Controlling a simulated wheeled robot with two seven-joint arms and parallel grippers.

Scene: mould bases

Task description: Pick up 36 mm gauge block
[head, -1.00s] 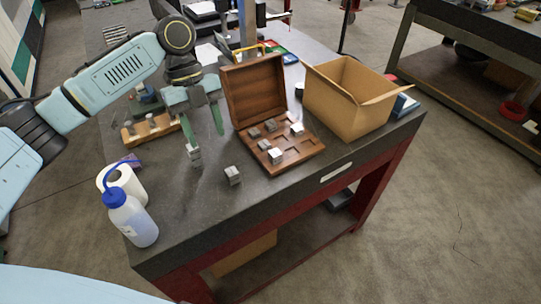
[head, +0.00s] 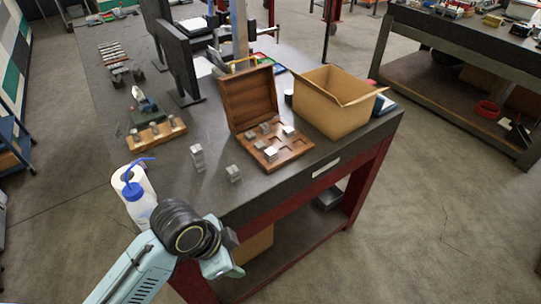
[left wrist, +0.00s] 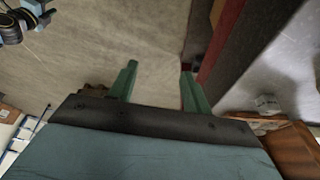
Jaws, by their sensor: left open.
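Two loose grey gauge blocks stand on the dark table: a taller block (head: 197,158) and a shorter block (head: 233,173). Several more gauge blocks (head: 270,153) sit in the open wooden case (head: 294,153). I cannot read which one is 36 mm. My left gripper (head: 232,272) is off the table's front edge, apart from all blocks. In the left wrist view its green fingers (left wrist: 157,80) are spread and empty, with floor behind them. A small grey block (left wrist: 266,103) shows there beside the wooden case (left wrist: 294,148). My right gripper is not in view.
A cardboard box (head: 330,108) stands right of the case. A blue-capped bottle (head: 139,200) and a paper roll stand at the table's front left. A wooden block holder (head: 157,136) lies behind. The tabletop around the two loose blocks is clear.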

